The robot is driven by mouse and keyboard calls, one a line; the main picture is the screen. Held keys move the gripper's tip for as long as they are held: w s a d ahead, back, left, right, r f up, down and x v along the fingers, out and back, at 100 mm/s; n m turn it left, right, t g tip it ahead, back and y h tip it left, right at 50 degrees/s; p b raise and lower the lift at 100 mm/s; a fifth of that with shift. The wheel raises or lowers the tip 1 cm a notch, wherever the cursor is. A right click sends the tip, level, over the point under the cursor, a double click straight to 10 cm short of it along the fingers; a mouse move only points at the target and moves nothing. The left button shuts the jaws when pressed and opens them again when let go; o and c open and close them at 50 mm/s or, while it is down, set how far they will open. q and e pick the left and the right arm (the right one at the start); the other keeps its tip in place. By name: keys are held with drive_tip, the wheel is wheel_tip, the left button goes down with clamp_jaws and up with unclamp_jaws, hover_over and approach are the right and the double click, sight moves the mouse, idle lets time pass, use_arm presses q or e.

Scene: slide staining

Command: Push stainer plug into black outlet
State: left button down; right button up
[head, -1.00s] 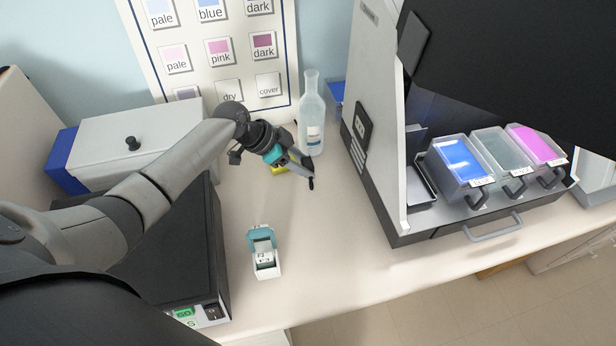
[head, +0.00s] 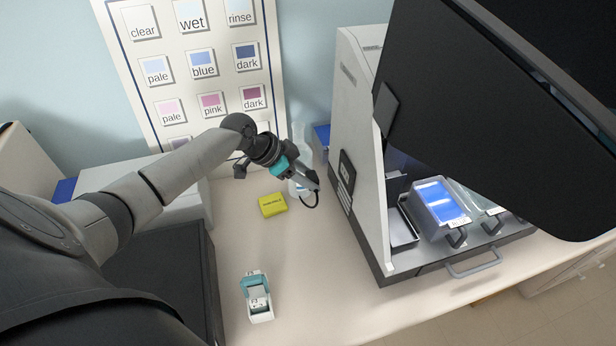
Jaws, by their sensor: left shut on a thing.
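The black outlet (head: 346,175) is on the left side wall of the grey stainer cabinet (head: 358,120). My left gripper (head: 313,184) is shut on a small dark thing, which I take to be the stainer plug; the fingers mostly hide it. A thin black cord (head: 311,206) loops down below the fingertips. The gripper is just left of the outlet, with a small gap still showing between them. My right gripper is not in view.
A clear bottle (head: 297,135) stands behind my left gripper. A yellow block (head: 272,205) and a white and teal slide holder (head: 257,297) are on the bench. A blue tray (head: 437,203) sits inside the cabinet. A large black panel overhangs at right.

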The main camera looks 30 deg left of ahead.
sight(344, 178)
use_arm(q)
drive_tip(key=w+d+b, duration=0.1)
drive_tip(key=w+d, duration=0.2)
drive_tip(key=w, duration=0.1)
drive_tip(key=shift+w+d+b, duration=0.15)
drive_tip(key=shift+d+b, duration=0.2)
drive_tip(key=shift+p, duration=0.35)
idle(2.0)
drive_tip(key=shift+w+d, duration=0.45)
idle(0.4)
